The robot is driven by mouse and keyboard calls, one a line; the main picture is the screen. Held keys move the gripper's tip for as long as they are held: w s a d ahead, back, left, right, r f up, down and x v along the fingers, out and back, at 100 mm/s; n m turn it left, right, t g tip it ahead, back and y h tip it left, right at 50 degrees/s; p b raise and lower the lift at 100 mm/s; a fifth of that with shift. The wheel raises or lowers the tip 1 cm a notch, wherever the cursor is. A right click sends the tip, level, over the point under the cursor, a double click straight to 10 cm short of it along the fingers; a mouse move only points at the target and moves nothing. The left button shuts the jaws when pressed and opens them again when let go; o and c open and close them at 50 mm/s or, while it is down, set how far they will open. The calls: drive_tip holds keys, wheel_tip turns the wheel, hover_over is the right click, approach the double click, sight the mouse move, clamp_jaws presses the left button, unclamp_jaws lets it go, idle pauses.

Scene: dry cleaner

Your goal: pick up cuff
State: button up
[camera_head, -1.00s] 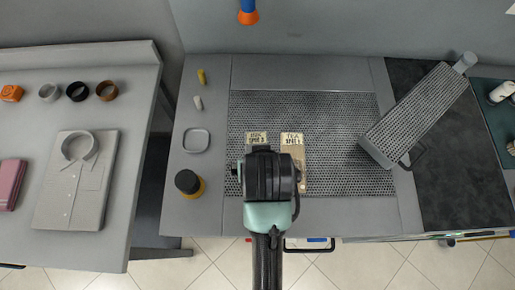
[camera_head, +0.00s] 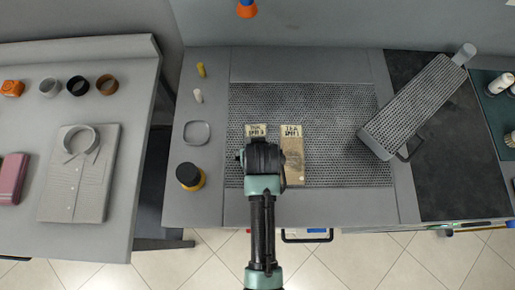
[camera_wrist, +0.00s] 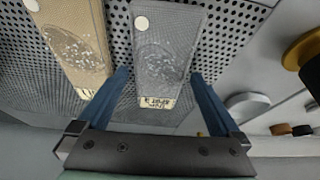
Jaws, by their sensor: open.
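I take the cuff to be one of two flat cloth-like pieces on the perforated board; neither is plainly marked as a cuff. A grey piece with a pale ink-spot label (camera_head: 256,131) is mostly hidden under my arm in the head view. The wrist view shows this grey piece (camera_wrist: 165,45) with a speckled stain and a white dot. A tan piece with a tea-spot label (camera_head: 292,165) lies to its right; it is at left in the wrist view (camera_wrist: 75,45). My gripper (camera_wrist: 158,74) is open, its blue fingers either side of the grey piece, apparently not gripping it.
The perforated board (camera_head: 345,150) is otherwise clear around the pieces. A slanted perforated sleeve board (camera_head: 415,105) stands at right. A dark-topped jar (camera_head: 190,177) and shallow dish (camera_head: 197,133) stand at left. A folded shirt (camera_head: 80,175) and several rings lie on the left table.

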drive_tip(key=shift+f, duration=0.1)
drive_tip(key=c, duration=1.2)
drive_tip(key=shift+o, duration=0.2)
drive_tip(key=shift+w, duration=0.1)
